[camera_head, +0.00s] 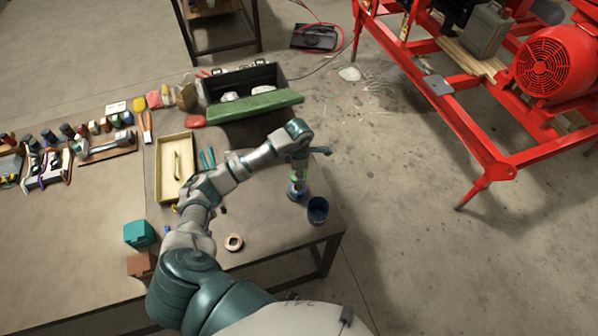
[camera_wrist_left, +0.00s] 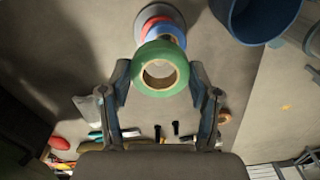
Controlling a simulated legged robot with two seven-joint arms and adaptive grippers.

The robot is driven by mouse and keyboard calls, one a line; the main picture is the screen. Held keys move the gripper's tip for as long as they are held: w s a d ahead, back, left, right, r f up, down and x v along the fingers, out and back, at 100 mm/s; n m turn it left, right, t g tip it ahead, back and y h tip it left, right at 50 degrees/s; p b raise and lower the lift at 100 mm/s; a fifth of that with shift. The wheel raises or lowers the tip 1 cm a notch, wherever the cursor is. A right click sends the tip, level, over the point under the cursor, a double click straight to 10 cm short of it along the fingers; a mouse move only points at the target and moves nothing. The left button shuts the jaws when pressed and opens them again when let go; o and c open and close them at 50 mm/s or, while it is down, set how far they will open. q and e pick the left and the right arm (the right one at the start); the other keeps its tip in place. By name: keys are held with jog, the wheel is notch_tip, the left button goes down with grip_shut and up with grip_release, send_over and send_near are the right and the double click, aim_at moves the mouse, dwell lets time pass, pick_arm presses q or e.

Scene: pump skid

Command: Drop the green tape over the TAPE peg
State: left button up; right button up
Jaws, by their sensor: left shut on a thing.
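My left gripper (camera_wrist_left: 160,76) is shut on the green tape (camera_wrist_left: 160,50), with one finger on each side of the roll. In the wrist view a red roll (camera_wrist_left: 158,27) and a blue roll sit beyond the tape on a grey round base (camera_wrist_left: 152,11). The tape partly covers them, and I see no peg through its hole. In the head view the left gripper (camera_head: 298,163) hangs above this stack (camera_head: 296,190) near the table's right edge. I cannot tell whether the tape touches the stack. My right gripper is out of view.
A dark blue cup (camera_head: 318,211) stands close to the right of the stack. A tan roll (camera_head: 234,242) lies on the table (camera_head: 275,228) nearer me. A yellow tray (camera_head: 174,165) and an open toolbox (camera_head: 245,88) are further left and back. A red skid frame (camera_head: 452,115) stands apart on the floor.

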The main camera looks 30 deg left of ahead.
pick_arm(q)
jog(key=shift+f+b, duration=0.35)
dwell(0.3)
jog(key=o, duration=1)
jog(key=shift+o, duration=0.4)
jog(key=shift+r, duration=0.1)
notch_tip(320, 180, up, 12)
jog(key=shift+f, duration=0.2)
